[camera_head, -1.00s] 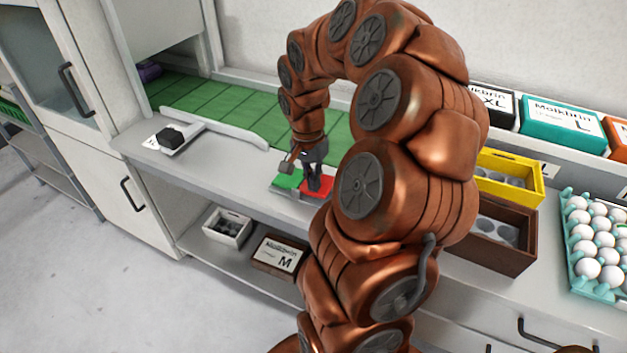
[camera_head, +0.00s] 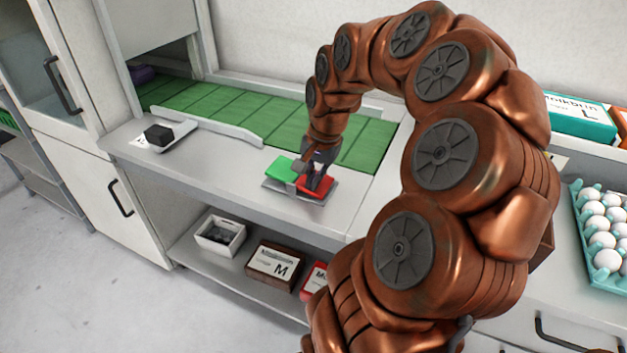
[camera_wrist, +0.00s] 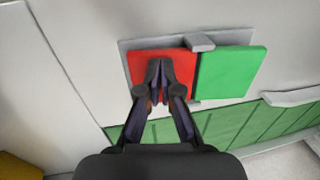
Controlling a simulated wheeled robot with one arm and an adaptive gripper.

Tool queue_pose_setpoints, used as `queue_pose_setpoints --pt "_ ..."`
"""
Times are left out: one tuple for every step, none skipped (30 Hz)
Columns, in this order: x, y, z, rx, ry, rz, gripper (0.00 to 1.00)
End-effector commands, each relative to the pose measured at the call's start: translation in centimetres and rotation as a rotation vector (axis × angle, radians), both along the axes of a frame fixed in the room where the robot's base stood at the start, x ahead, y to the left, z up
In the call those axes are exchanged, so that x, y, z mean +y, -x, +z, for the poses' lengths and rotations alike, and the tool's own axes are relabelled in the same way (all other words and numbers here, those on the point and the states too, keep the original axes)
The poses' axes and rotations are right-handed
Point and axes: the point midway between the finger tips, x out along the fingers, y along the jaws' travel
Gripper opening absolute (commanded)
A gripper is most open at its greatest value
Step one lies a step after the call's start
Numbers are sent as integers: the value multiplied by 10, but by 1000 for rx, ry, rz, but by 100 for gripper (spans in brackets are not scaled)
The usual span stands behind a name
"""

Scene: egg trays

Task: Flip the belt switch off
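The belt switch is a grey base plate (camera_head: 272,184) with a green half (camera_head: 283,168) on the left and a red half (camera_head: 322,190) on the right, on the bench. In the wrist view the red half (camera_wrist: 137,68) is at left and the green half (camera_wrist: 232,72) at right. The green half looks raised, with its side edge showing. My gripper (camera_head: 314,186) points down over the red half. In the wrist view its fingertips (camera_wrist: 158,68) are together with nothing between them, at or just above the red surface, which they partly hide. Contact is unclear.
A green belt (camera_head: 220,108) with a grey guide rail (camera_head: 215,127) runs behind the switch. A black block (camera_head: 158,135) sits at the bench's left. A tray of eggs (camera_head: 590,232) stands at right. Boxes (camera_head: 275,264) lie on the lower shelf.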

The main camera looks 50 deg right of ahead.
Motion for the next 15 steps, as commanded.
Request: queue_pose_setpoints --pt "4 3 -12 24 -13 10 0" --pt "4 3 -12 25 -14 10 0" --pt "5 4 -12 26 -15 10 0" --pt "5 4 -13 26 -15 10 0" --pt "5 4 -12 26 -15 10 0" --pt "5 4 -12 28 -15 10 0" --pt "5 4 -11 28 -15 10 0" --pt "5 4 -9 26 -15 10 0" --pt "5 4 -6 25 -15 10 0" --pt "5 4 -2 24 -13 10 0" --pt "4 4 2 22 -13 9 0" --pt "4 5 9 19 -11 9 0" --pt "4 5 14 16 -8 9 0" --pt "3 5 21 15 -7 8 0" --pt "2 6 30 10 -4 6 0"
